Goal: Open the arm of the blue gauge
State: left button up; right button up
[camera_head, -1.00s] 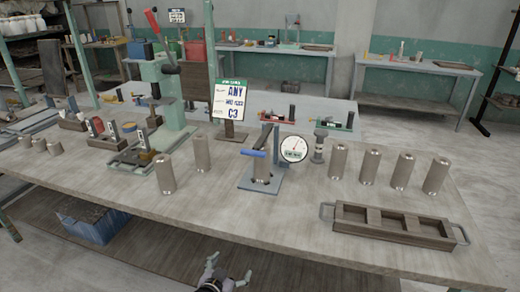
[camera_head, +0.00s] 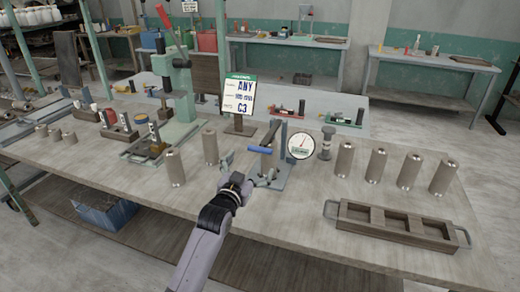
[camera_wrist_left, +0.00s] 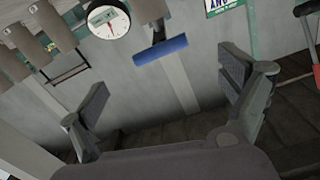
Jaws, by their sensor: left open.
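The blue gauge (camera_head: 284,170) stands on the bench, a blue-grey base and post with a round white dial (camera_head: 301,145). Its arm carries a blue handle bar (camera_head: 260,150) at the front, low over the base. In the left wrist view the handle bar (camera_wrist_left: 160,50) lies level with the dial (camera_wrist_left: 108,20) up and to its left. My left gripper (camera_head: 247,168) is open and empty, just in front of and below the handle, apart from it. In the wrist view the handle shows beyond my spread fingers (camera_wrist_left: 163,82). My right gripper is out of view.
Metal-coloured cylinders (camera_head: 344,160) stand right of the gauge, and two more (camera_head: 175,168) stand left. A wooden tray (camera_head: 395,225) lies at the front right. A sign (camera_head: 238,95) and green press (camera_head: 180,95) stand behind. Bare bench lies between gauge and tray.

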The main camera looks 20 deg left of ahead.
aim_at(259, 152)
pick_arm(q)
jog(key=w, duration=0.8)
jog(key=shift+w+d, duration=0.15)
jog(key=shift+w, duration=0.05)
jog(key=shift+c, duration=0.6)
